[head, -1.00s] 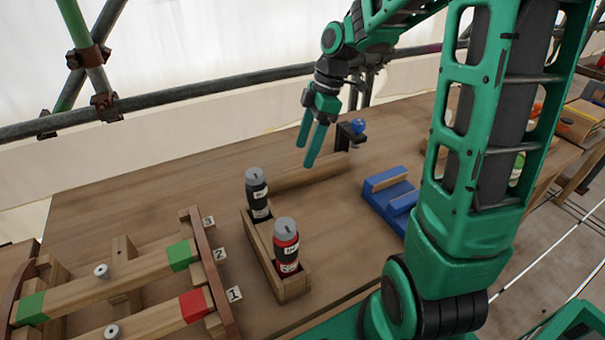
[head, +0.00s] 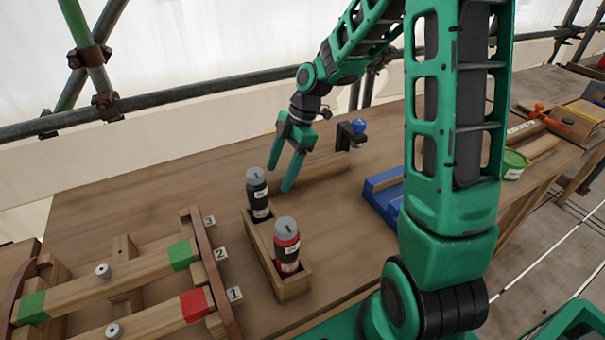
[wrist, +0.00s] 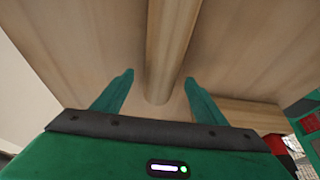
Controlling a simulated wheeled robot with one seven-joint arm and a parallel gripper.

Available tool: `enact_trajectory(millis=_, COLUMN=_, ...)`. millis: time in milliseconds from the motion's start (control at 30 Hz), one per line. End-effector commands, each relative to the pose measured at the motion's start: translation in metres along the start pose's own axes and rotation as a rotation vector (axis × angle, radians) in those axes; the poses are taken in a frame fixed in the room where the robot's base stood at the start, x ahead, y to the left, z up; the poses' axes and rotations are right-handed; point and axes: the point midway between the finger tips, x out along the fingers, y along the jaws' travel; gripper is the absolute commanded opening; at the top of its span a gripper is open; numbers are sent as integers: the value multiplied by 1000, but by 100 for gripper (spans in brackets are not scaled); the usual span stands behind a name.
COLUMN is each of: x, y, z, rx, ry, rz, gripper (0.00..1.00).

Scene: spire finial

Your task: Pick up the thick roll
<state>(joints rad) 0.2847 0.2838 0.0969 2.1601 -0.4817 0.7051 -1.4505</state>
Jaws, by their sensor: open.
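The thick roll is a plain wooden cylinder (head: 322,170) lying on the wooden bench, behind the two bottles. In the wrist view the roll (wrist: 172,45) runs away from its near round end, which shows between my fingers. My gripper (head: 280,178) is open and empty, pointing down near the roll's left end. In the wrist view the gripper (wrist: 159,80) has one finger on each side of the roll, with gaps on both sides. The head view partly hides the roll's left end behind the fingers. I cannot tell the remaining height above the roll.
A wooden tray (head: 262,262) holds a black bottle (head: 257,192) and a red bottle (head: 287,246) close by. A black clamp (head: 350,135) with a blue knob stands beyond the roll. A blue cradle (head: 380,200) is right, partly behind my arm. A wooden rack (head: 212,275) stands left.

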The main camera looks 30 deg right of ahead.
Motion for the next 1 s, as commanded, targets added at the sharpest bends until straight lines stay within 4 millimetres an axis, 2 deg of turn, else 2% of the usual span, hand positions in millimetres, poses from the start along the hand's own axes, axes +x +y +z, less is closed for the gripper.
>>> enact_trajectory(millis=100, x=16, y=0, z=-1, rx=0, ry=1, rz=-3, gripper=66)
enact_trajectory(millis=200, x=24, y=0, z=-1, rx=0, ry=0, rz=-1, gripper=66)
enact_trajectory(millis=700, x=27, y=0, z=-1, rx=1, ry=0, rz=0, gripper=66)
enact_trajectory(millis=900, x=27, y=0, z=-1, rx=1, ry=0, rz=0, gripper=18)
enact_trajectory(millis=933, x=27, y=0, z=-1, rx=1, ry=0, rz=0, gripper=12)
enact_trajectory(millis=967, x=26, y=0, z=-1, rx=0, ry=0, rz=0, gripper=12)
enact_trajectory(millis=1000, x=26, y=0, z=-1, rx=0, ry=0, rz=0, gripper=8)
